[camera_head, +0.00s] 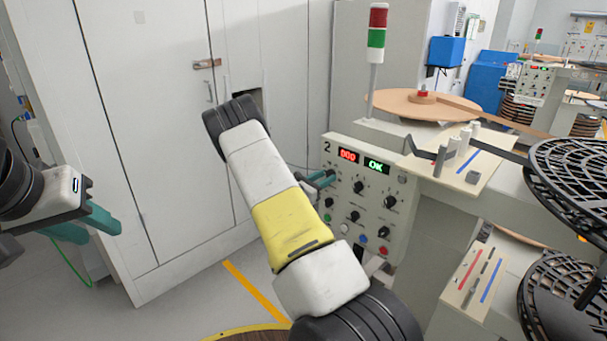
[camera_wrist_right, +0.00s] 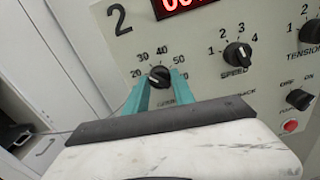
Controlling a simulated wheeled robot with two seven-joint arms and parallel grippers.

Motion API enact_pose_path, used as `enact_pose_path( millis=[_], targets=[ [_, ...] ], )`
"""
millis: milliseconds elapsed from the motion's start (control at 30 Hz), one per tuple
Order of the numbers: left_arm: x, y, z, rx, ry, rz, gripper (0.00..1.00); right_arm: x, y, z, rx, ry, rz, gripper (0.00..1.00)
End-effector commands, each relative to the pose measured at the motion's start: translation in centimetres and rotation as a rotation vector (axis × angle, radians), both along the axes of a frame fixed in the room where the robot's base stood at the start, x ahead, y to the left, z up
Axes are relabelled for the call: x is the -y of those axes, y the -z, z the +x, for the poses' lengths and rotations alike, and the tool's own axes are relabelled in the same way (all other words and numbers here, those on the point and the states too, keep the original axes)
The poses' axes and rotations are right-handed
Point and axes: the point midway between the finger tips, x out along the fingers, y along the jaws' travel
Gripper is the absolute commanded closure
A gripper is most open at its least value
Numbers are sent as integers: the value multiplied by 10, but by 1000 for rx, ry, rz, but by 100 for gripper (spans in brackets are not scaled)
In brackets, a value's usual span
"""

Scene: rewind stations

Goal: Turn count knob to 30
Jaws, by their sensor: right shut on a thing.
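The count knob (camera_wrist_right: 158,76) is a small black dial on the cream panel of station 2. Its scale shows 20, 30, 40 and more. My right gripper (camera_wrist_right: 160,92) has its teal fingers on either side of the knob, shut on it. The knob's pointer is too small to read surely, and its label below is partly hidden by a finger. In the head view my right gripper (camera_head: 319,180) reaches the panel's left side, and my arm hides part of the area. My left gripper (camera_head: 88,224) hangs at the far left, away from the panel; its finger gap is unclear.
The control panel (camera_head: 341,215) has a red 000 display (camera_head: 347,156) and a green OK display (camera_head: 376,165). The speed knob (camera_wrist_right: 238,54) and a red button (camera_wrist_right: 290,126) are to the right. A grey cabinet (camera_head: 160,110) stands left, with open floor before it.

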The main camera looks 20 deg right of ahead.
Motion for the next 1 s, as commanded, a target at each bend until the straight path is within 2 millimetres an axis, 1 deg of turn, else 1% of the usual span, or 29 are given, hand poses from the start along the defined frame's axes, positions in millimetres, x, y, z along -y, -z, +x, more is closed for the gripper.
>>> enact_pose_path(
  millis=[200, 400, 700, 1000],
  targets=[
    [0, 0, 0, 0, 0, 0, 64, -1, 0, 1, 152, -2, 64, 100],
    [0, 0, 0, 0, 0, 0, 64, -1, 0, 1, 256, -1, 106, 100],
    [0, 0, 0, 0, 0, 0, 64, -1, 0, 1, 328, -1, 136, 100],
    [0, 0, 0, 0, 0, 0, 64, -1, 0, 0, 335, -1, 138, 100]
  ],
)
